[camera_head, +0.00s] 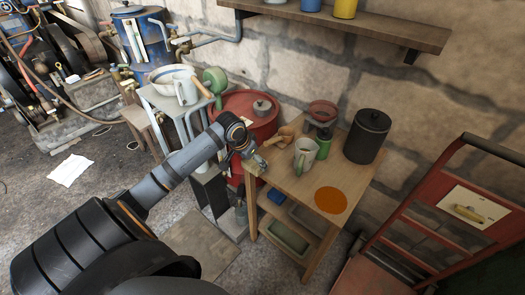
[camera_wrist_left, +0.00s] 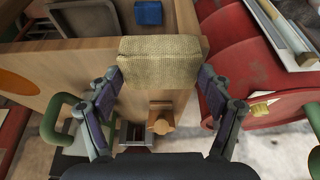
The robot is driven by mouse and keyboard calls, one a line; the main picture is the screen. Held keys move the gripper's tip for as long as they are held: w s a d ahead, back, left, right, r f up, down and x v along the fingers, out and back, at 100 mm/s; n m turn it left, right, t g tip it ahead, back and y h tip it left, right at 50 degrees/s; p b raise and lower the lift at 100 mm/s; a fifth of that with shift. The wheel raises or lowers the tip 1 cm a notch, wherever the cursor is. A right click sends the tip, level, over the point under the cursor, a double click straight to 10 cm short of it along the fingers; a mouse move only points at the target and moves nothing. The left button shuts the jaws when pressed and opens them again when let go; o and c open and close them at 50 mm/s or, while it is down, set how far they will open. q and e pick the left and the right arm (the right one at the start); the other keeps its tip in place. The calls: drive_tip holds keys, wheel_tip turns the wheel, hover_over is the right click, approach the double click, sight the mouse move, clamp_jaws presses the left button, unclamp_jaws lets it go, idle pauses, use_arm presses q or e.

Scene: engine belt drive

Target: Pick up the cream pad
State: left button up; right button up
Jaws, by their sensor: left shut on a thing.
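The cream pad (camera_wrist_left: 160,62), a woven block, is between the fingertips of my left gripper (camera_wrist_left: 160,74) in the left wrist view. The fingers are shut on its two ends. In the head view my left gripper (camera_head: 256,162) is at the left edge of the small wooden table (camera_head: 293,187), near the red barrel. The pad is too small and too covered there to make out clearly. I cannot tell whether it touches the tabletop. My right gripper is not in view.
On the table are a wooden scoop (camera_head: 279,136), a pale jug (camera_head: 304,155), a green jar (camera_head: 323,143), a black canister (camera_head: 367,136) and an orange disc (camera_head: 331,200). The red barrel (camera_head: 246,117) stands left of it, a red hand truck (camera_head: 430,205) right.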

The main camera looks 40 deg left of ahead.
use_arm(q)
drive_tip(key=s+p, duration=0.5)
drive_tip(key=s, duration=0.3)
drive_tip(key=shift+s+a, duration=0.25)
drive_tip(key=shift+s, duration=0.1)
drive_tip(key=o, duration=0.4)
drive_tip(key=shift+c, duration=0.2)
drive_tip(key=c, duration=0.5)
